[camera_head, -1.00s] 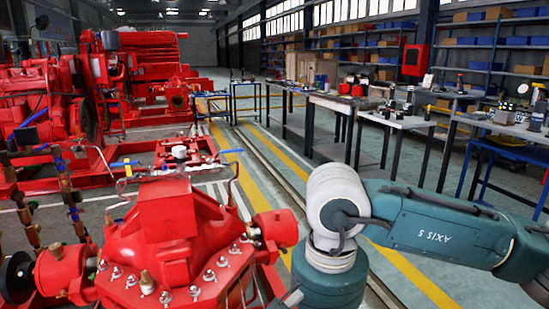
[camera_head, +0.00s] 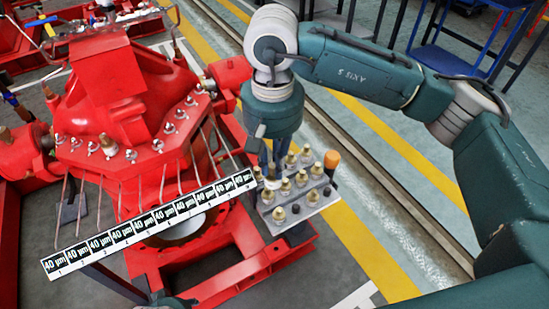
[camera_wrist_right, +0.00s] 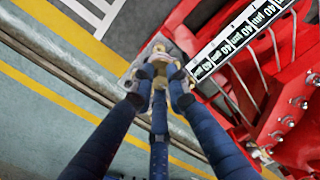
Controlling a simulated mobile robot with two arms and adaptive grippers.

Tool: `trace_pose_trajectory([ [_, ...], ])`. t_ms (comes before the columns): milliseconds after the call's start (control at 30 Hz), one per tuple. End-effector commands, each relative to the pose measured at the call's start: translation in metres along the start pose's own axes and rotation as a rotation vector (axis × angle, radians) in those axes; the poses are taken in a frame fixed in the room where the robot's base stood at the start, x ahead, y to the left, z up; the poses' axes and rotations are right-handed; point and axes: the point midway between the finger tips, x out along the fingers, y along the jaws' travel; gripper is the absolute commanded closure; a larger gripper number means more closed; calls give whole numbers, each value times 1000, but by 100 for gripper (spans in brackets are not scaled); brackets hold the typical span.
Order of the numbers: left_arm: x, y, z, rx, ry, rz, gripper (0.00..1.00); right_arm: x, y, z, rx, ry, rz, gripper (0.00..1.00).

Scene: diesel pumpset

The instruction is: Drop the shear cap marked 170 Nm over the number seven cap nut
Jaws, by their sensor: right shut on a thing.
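My right gripper (camera_head: 270,178) points down at the left part of a grey tray (camera_head: 325,203) holding several brass caps (camera_head: 301,179). In the right wrist view its blue fingers (camera_wrist_right: 160,76) are shut on a small brass-coloured cap (camera_wrist_right: 158,88), partly hidden between them. No 170 Nm marking is readable on it. Several cap nuts on studs line the red pump casing's flange (camera_head: 110,172), left of the gripper; one is this nut (camera_head: 157,146). I cannot tell which is number seven. My left gripper does not show.
An orange-topped thing (camera_head: 332,158) stands at the tray's back right corner. A red base frame (camera_head: 255,258) runs below.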

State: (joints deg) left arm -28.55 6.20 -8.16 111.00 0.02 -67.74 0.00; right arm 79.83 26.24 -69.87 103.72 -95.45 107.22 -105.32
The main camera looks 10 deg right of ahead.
Motion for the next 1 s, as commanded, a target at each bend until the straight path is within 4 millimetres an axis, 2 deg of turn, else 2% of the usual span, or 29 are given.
trace_pose_trajectory([
  [33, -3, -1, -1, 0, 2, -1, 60, 25, 7, -11, 10, -14, 0, 100],
  [200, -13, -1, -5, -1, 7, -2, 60, 90, 37, -40, 16, -11, 0, 100],
  [300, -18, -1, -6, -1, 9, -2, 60, 120, 54, -48, 17, -7, 1, 100],
  [400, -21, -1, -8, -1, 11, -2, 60, 140, 67, -51, 14, -4, 0, 100],
  [600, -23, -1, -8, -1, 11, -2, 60, 157, 78, -53, 9, 1, 0, 100],
  [1000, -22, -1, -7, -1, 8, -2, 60, 157, 78, -54, 6, 3, 0, 100],
])
